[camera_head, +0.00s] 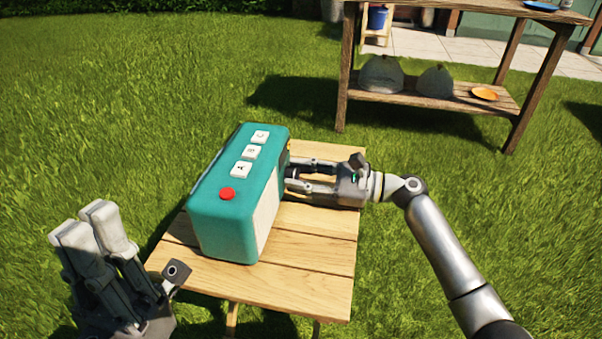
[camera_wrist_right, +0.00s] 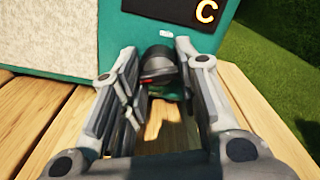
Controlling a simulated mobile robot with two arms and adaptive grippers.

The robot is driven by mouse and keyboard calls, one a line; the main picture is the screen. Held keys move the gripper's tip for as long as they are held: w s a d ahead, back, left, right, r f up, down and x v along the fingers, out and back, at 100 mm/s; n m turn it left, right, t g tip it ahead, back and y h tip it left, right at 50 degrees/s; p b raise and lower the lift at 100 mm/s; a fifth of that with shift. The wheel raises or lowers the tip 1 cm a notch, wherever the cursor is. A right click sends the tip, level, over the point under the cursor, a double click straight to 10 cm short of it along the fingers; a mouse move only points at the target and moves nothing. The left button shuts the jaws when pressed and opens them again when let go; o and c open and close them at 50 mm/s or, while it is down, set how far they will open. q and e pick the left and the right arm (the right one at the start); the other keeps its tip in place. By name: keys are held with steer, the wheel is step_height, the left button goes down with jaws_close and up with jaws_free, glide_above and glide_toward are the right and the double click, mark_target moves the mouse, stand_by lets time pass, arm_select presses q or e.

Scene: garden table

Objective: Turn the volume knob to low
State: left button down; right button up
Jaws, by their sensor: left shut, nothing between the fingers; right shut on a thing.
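A teal radio-like box (camera_head: 225,205) stands on a small wooden table, with a red button and white buttons A, B and C on top. In the right wrist view, a dark round knob (camera_wrist_right: 159,62) with a reddish mark sits low on its front. My right gripper (camera_head: 288,178) is at that front face; in the wrist view its fingers (camera_wrist_right: 158,75) are shut on the knob, one on each side. The fingers partly hide the knob, and its setting cannot be read. My left gripper (camera_head: 112,252) is shut and empty, left of the box and apart from it.
The small slatted table (camera_head: 310,285) has bare wood in front and to the right of the box. A larger wooden table (camera_head: 440,88) with a lower shelf stands behind at right. Grass (camera_head: 120,110) surrounds both. A black panel (camera_wrist_right: 185,10) with an orange C is above the knob.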

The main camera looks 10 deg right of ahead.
steer(key=shift+n, duration=1)
steer(key=o, duration=1)
steer(key=shift+d, duration=0.1)
steer(key=v, duration=1.1)
steer(key=shift+s+d, duration=0.2)
steer(key=shift+d, duration=0.15)
